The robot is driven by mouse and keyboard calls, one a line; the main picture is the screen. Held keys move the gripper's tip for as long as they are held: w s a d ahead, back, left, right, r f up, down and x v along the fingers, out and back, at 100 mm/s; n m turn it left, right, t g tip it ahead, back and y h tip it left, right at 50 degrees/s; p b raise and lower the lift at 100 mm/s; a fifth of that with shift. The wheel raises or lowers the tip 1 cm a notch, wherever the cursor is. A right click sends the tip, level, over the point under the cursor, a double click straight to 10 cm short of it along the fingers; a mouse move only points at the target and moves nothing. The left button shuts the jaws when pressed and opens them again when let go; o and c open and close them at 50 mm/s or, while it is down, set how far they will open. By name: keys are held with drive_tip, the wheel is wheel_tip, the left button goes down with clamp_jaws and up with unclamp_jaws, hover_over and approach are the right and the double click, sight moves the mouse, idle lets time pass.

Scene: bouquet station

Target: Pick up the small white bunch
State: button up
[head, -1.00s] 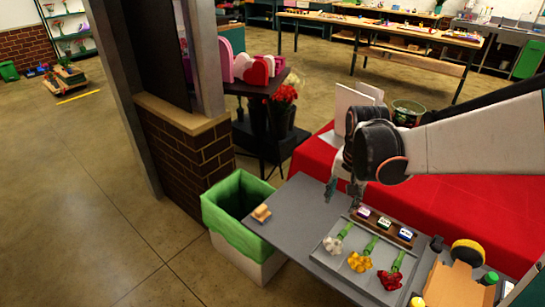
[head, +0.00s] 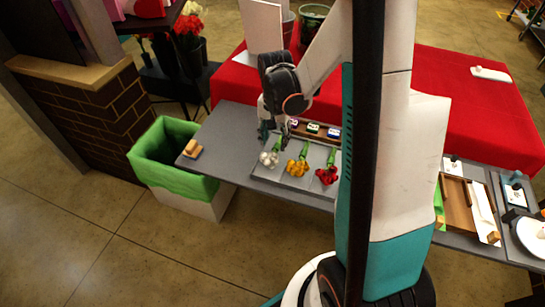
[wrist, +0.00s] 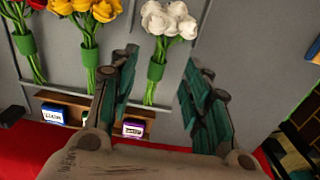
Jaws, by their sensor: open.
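The small white bunch (head: 268,159) lies at the left end of the grey tray, its stems toward the label rack. In the wrist view the white bunch (wrist: 168,20) has a green wrap and green stems. My gripper (head: 270,136) is over the stem end of this bunch. In the wrist view my gripper (wrist: 160,65) is open, one finger on each side of the stems in the picture. I cannot tell how far the fingertips are above the tray.
A yellow bunch (head: 297,168) and a red bunch (head: 327,175) lie to the right on the tray. Behind is a rack with several labels (head: 313,128). A green-lined bin (head: 146,178) stands left of the grey table (head: 218,145), near a sponge-like block (head: 192,149).

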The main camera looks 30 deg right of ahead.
sight(275, 147)
drive_tip(key=shift+d+f+b, duration=0.15)
drive_tip(key=shift+f+b, duration=1.05)
drive_tip(key=shift+f, duration=1.5)
drive_tip(key=shift+c, duration=0.6)
drive_tip(key=c, duration=0.7)
